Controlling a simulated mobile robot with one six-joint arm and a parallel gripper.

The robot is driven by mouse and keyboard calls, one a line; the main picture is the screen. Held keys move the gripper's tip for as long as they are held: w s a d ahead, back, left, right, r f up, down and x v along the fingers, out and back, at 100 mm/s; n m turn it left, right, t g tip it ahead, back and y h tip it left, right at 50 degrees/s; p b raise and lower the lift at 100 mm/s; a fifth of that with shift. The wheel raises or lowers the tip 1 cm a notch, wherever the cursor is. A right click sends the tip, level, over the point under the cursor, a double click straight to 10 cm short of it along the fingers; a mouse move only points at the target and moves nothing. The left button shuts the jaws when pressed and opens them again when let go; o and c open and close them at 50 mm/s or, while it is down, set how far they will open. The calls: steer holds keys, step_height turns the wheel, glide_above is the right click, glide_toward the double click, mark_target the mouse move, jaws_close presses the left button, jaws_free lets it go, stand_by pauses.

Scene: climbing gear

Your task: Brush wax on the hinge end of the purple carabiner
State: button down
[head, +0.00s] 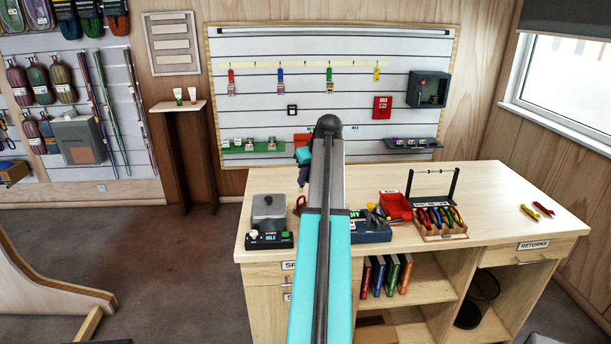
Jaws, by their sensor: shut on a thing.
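My gripper (304,157) shows small at the left of my arm's far end, above the workbench (490,190). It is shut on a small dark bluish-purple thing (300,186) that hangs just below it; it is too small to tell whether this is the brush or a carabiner. Several coloured carabiners (437,216) stand in a wooden rack (443,234) on the bench; I cannot make out a purple one for sure. I cannot pick out the wax. My arm hides the middle of the bench.
A dark device marked IDLE (268,240) with a grey box (268,209) is left of my arm. The bench's right side is mostly clear.

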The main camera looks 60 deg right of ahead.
steer(key=shift+f, duration=0.35)
steer(key=shift+w+a, duration=0.1)
steer(key=w+a+f+n+y+b, duration=0.1)
steer(key=w+a, duration=0.6)
steer(key=a, duration=0.3)
steer(key=w+a+f+n+b, duration=0.1)
steer(key=w+a+f, duration=0.1)
steer(key=w+a, duration=0.7)
steer(key=w+a+f+n+y+b, duration=0.1)
steer(key=w+a, duration=0.4)
steer(key=a, duration=0.7)
steer(key=w+a+f+n+b, duration=0.1)
steer(key=a+f+b, duration=0.1)
steer(key=a, duration=1.6)
steer(key=w+a+f+n+y+b, duration=0.1)
steer(key=a+f+n, duration=0.1)
steer(key=a, duration=1.7)
steer(key=shift+w+f+t+b, duration=0.2)
steer(key=shift+t+b, duration=0.1)
steer(key=shift+b, duration=0.1)
steer(key=shift+d, duration=0.15)
